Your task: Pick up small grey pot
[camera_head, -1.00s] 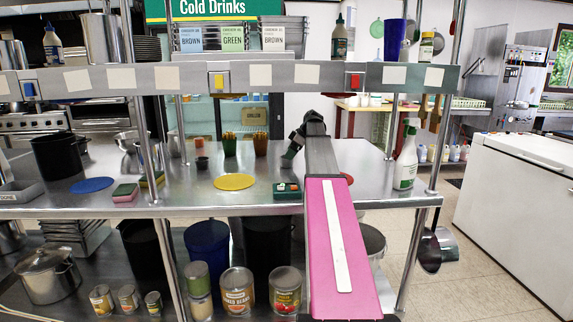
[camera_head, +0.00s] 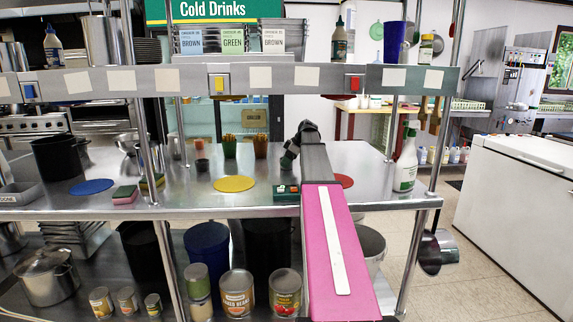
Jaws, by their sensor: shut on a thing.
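My pink-covered arm reaches over the steel counter (camera_head: 170,205), and my gripper (camera_head: 287,162) hangs at its far end, low over the counter. It is shut on a small dark thing at its tip, too small and dark in this view to name surely. A small dark grey pot (camera_head: 202,165) stands on the counter to the left of my gripper, apart from it. My wrist and arm hide part of the counter behind them.
A green pot (camera_head: 229,148) and an orange pot (camera_head: 261,147) with sticks stand left of my gripper. A yellow disc (camera_head: 234,184) and a dark green box (camera_head: 286,193) lie nearer. A red disc (camera_head: 344,180) lies right of my arm. A steel shelf (camera_head: 130,83) spans above.

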